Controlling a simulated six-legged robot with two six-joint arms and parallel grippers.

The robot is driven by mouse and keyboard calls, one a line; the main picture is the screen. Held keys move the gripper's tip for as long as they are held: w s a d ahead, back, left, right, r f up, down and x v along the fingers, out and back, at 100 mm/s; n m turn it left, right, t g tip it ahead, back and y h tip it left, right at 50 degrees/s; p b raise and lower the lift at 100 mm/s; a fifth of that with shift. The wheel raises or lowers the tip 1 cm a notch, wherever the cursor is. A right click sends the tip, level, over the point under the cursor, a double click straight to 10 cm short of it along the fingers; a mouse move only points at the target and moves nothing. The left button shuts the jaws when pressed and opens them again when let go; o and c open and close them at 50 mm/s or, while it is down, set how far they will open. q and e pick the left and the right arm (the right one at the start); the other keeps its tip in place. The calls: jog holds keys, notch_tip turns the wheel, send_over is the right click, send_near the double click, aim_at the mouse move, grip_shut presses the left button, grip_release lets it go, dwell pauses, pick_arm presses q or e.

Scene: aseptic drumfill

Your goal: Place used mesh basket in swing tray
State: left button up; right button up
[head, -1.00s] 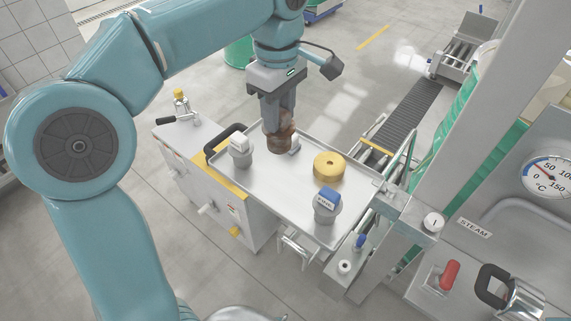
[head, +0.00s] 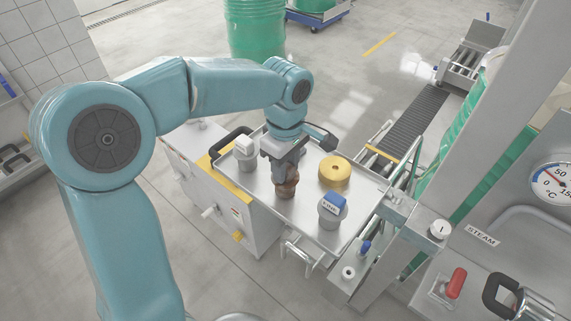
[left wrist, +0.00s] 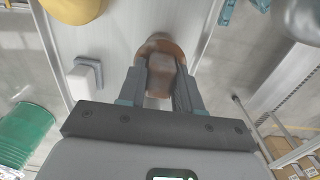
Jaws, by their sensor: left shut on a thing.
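The used mesh basket (head: 286,185), a small brown cylinder, is held upright in my left gripper (head: 287,171) over the near part of the swing tray (head: 262,203). In the left wrist view the basket (left wrist: 160,58) sits between the two fingers of my left gripper (left wrist: 160,88), which are shut on it. The basket's underside is close to the tray; I cannot tell whether it touches. The tray is a flat steel plate with a raised rim. My right gripper is not in view.
A black handle (head: 230,143) rises at the tray's left edge. A steel column (head: 480,120) and steam panel stand at right.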

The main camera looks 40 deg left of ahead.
pick_arm(q)
jog(key=shift+d+f, duration=0.1)
jog(key=shift+f, duration=0.1)
jog(key=o, duration=1.1)
jog(key=shift+r, duration=0.1)
notch_tip(320, 180, up, 12)
jog(key=shift+r+p, duration=0.2)
jog(key=shift+p, duration=0.15)
